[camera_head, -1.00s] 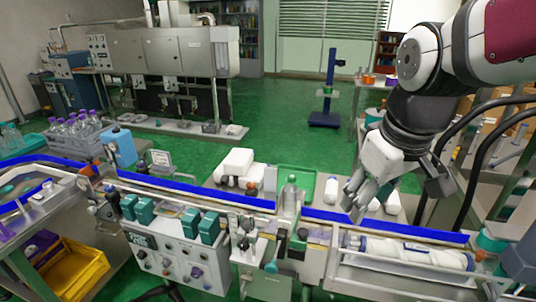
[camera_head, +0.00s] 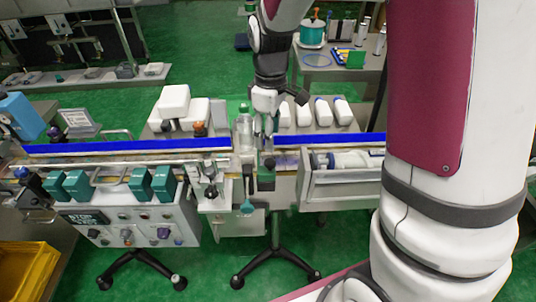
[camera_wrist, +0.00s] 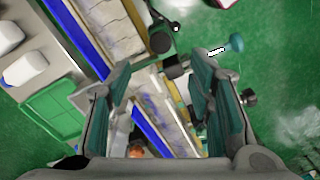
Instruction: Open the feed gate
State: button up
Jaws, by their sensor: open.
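My gripper (camera_head: 268,132) points down over the conveyor's middle, just right of a clear green-capped bottle (camera_head: 243,132). In the wrist view my gripper (camera_wrist: 162,64) has its two teal-padded fingers wide apart, with nothing held. Below it in the head view is an upright part with a dark green handle (camera_head: 267,177), possibly the feed gate's; I cannot tell for sure. Dark blocks (camera_wrist: 176,66) show between and beyond the fingers in the wrist view. The gate's position is unclear.
A control box (camera_head: 130,218) with teal blocks on top stands at the left. A guarded screw feeder (camera_head: 345,180) is at the right. White containers (camera_head: 303,112) lie behind the blue rail (camera_head: 120,147). My arm hides the far right.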

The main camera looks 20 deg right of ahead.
aim_at(270, 161)
notch_tip(270, 161, down, 9)
jog(key=shift+f, duration=0.1)
dwell(0.4)
